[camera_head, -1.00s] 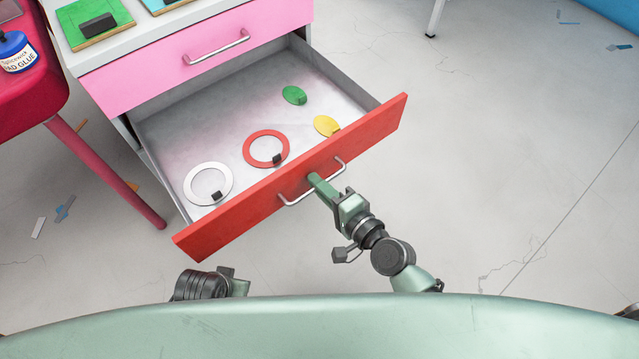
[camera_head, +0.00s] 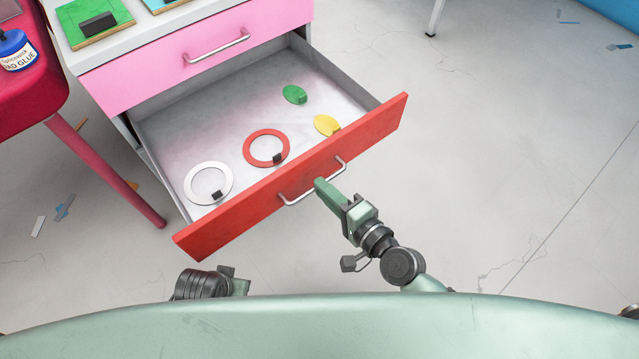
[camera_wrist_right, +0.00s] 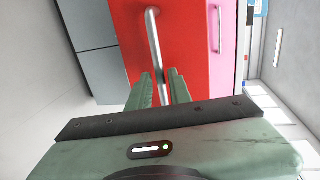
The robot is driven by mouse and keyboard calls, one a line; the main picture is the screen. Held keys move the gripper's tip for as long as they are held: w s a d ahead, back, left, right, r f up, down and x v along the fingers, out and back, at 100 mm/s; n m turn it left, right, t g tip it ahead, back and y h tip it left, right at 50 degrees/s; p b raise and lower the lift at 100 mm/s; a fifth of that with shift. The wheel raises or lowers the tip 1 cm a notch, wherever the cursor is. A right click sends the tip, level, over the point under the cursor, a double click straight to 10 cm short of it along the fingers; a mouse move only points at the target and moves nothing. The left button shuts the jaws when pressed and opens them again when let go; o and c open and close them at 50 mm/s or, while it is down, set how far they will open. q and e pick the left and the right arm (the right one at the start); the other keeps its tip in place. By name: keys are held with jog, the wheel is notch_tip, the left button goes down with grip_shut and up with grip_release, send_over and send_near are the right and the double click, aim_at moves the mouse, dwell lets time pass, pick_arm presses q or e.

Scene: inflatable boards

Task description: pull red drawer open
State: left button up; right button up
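The red drawer (camera_head: 240,213) stands pulled well out of the cabinet, so its grey inside shows. Its silver bar handle (camera_head: 297,195) is on the red front. My right gripper (camera_head: 319,183) is at the handle in the head view. In the right wrist view its two green fingers (camera_wrist_right: 160,88) are apart, with the handle (camera_wrist_right: 154,40) running toward the gap between them. Nothing appears clamped. I cannot tell whether the fingertips touch the bar. A part of my left arm (camera_head: 205,284) shows at the bottom; its gripper fingers are not visible.
The drawer holds a white ring (camera_head: 190,184), a red ring (camera_head: 249,150), a green oval piece (camera_head: 292,93) and a yellow oval piece (camera_head: 324,123). A closed pink drawer (camera_head: 150,75) is above. A red stool (camera_head: 40,90) stands left. Floor at right is mostly clear.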

pick_arm(q)
jog(key=shift+r, duration=0.35)
pick_arm(e)
jog(key=v, duration=0.5)
jog(key=shift+s+d, duration=0.1)
jog(key=shift+s, duration=0.05)
pick_arm(q)
jog(key=shift+s+f, duration=0.1)
